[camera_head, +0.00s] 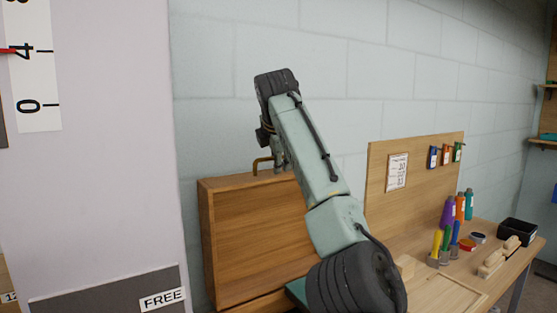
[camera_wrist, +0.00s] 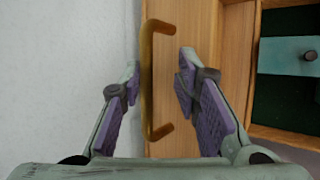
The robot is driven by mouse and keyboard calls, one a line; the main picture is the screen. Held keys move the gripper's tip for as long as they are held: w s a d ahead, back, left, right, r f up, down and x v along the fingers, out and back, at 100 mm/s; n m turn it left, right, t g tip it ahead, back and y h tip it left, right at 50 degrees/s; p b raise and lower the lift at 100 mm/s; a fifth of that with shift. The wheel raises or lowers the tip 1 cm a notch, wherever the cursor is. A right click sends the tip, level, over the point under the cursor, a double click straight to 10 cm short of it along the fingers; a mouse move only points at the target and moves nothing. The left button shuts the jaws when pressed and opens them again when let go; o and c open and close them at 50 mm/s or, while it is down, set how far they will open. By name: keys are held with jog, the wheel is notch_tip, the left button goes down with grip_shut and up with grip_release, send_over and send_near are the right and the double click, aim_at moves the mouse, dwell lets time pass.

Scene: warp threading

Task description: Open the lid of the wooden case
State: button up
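The wooden case's lid (camera_head: 255,237) stands raised, about upright, in the head view, with its broad wooden face towards me. A brass handle (camera_head: 262,160) is on its top edge; it also shows in the wrist view (camera_wrist: 147,85). My gripper (camera_wrist: 159,82) is open in the wrist view, with its purple-padded fingers on either side of the handle and gaps between. The case's dark green interior (camera_wrist: 292,100) shows at the right of the wrist view, with a pale teal piece in it. In the head view my arm hides part of the lid and case.
A pale wall panel (camera_head: 100,150) stands left of the case. A wooden pegboard (camera_head: 418,170) rises behind the bench on the right. Colored bottles (camera_head: 459,207), small tools, wooden pieces (camera_head: 497,258) and a black bin (camera_head: 518,233) stand on the bench at right.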

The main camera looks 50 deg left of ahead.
jog(key=v, duration=1.2)
dwell(0.5)
